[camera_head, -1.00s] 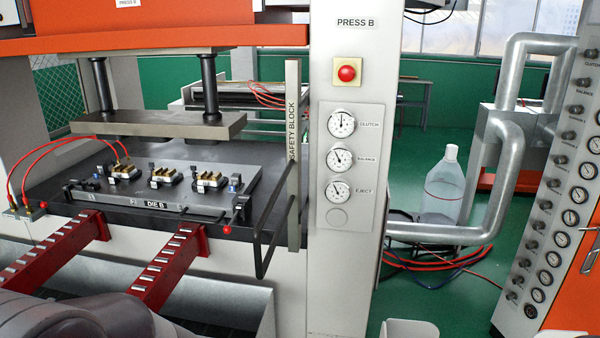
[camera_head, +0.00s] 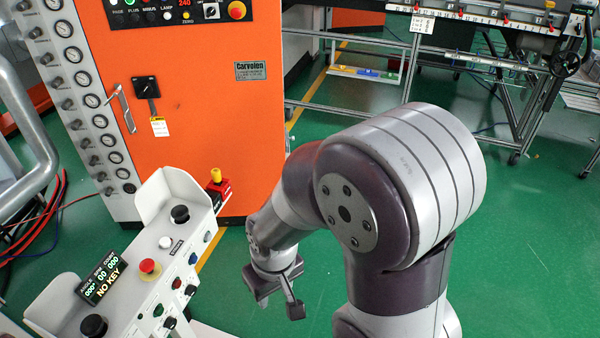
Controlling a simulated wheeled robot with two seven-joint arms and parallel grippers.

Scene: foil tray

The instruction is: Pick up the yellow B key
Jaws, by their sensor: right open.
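A small yellow piece (camera_head: 216,175) sits on a red block (camera_head: 219,190) at the lower right edge of the orange cabinet. It may be the yellow B key, but it is too small to read any letter. My right gripper (camera_head: 279,304) hangs below the forearm, to the right of the control console and below and to the right of the yellow piece. Its two fingers are apart with nothing between them. My left gripper is not in view.
The control console (camera_head: 150,275) has buttons, black knobs, a red mushroom button (camera_head: 149,268) and a display (camera_head: 104,278) reading "NO KEY". The orange cabinet (camera_head: 200,95) carries a black switch with a tag (camera_head: 158,126).

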